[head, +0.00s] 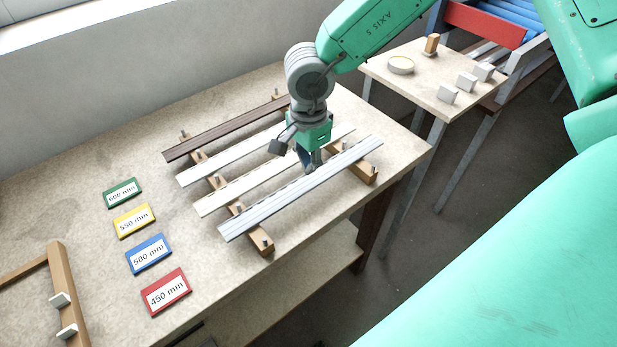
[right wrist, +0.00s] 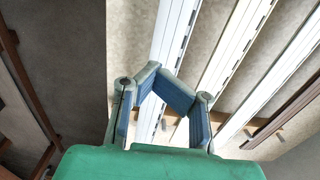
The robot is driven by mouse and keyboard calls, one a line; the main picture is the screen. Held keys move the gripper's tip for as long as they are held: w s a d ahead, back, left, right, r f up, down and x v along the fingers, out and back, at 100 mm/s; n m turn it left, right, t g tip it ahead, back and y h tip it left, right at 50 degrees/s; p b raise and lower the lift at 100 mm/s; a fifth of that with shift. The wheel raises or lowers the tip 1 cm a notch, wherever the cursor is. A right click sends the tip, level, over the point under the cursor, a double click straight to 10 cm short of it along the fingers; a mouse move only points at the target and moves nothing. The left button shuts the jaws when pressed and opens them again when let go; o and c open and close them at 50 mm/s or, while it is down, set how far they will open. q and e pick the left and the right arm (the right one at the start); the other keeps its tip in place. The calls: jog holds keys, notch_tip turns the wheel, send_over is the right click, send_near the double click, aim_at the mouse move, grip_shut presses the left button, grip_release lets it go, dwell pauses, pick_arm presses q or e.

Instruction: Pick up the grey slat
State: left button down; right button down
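The grey slat (head: 290,192) is the frontmost slat in the head view, lying slantwise across two wooden rails. In the right wrist view the grey slat (right wrist: 172,40) runs from the top edge down behind the fingers. My right gripper (head: 309,168) points down at the slat, slightly right of its middle. In the right wrist view the blue-padded fingers (right wrist: 157,72) bend inward, their tips close together in front of the slat. I cannot tell whether they touch or grasp it; the contact is hidden. My left gripper is not in view.
Behind lie a cream slat (head: 245,187), a white slat (head: 230,158) and a dark brown slat (head: 225,128). Pegs stand up from the wooden rails (head: 358,168). Several coloured length signs, including a red one (head: 166,293), lie left. A small table (head: 425,85) with blocks stands right.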

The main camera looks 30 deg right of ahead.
aim_at(308, 186)
jog(key=r, duration=0.4)
jog(key=shift+s+a+r, duration=0.15)
jog(key=shift+s, duration=0.1)
jog(key=shift+c, duration=2.3)
grip_release()
